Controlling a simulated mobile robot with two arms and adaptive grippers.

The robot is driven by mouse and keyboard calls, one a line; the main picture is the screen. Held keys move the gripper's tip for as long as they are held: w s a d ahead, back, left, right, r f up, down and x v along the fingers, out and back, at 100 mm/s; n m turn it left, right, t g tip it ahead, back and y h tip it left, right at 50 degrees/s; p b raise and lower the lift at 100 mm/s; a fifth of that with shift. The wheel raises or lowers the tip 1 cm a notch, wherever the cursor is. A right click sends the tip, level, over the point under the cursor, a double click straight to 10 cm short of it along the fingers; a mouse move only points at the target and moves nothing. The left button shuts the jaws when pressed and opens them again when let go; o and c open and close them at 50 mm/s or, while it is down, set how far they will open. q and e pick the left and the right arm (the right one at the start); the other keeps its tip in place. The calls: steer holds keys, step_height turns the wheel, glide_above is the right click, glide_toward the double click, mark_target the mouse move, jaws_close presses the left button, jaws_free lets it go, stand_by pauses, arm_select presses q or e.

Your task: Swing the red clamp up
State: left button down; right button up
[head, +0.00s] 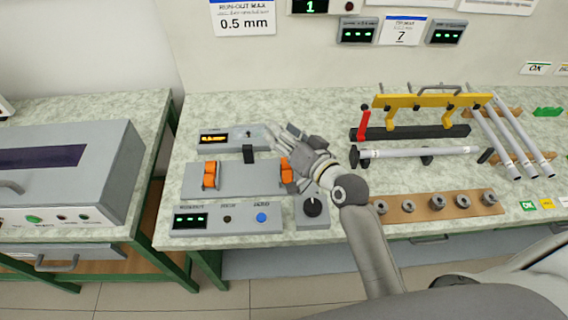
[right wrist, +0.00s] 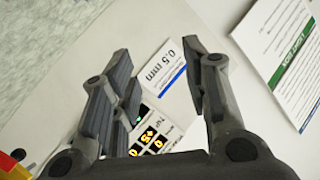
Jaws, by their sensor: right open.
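The red clamp (head: 364,122) is a short red lever at the left end of a black bar (head: 430,132), below the left end of a yellow beam (head: 420,101). It stands close to upright, leaning slightly right at its top. My right gripper (head: 296,137) is to its left, above the grey device with orange blocks, apart from the clamp. In the right wrist view the right gripper (right wrist: 170,95) is open with nothing between its fingers. A red and yellow patch at that view's lower left edge is too cropped to identify. My left gripper is not in view.
A grey rod (head: 420,152) lies on black supports before the black bar. Several pale rods (head: 520,135) rest on wooden racks at right. A wooden strip (head: 408,208) with several metal rings lies at the front. A grey cabinet (head: 60,165) stands on the left table.

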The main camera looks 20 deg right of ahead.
steer(key=s+a+f+n+g, duration=0.1)
steer(key=s+f+n+g, duration=0.1)
steer(key=s+f, duration=0.2)
steer(key=shift+s+f+g, duration=0.3)
steer(key=shift+s+f, duration=0.1)
steer(key=shift+s, duration=0.15)
steer(key=shift+c, duration=0.2)
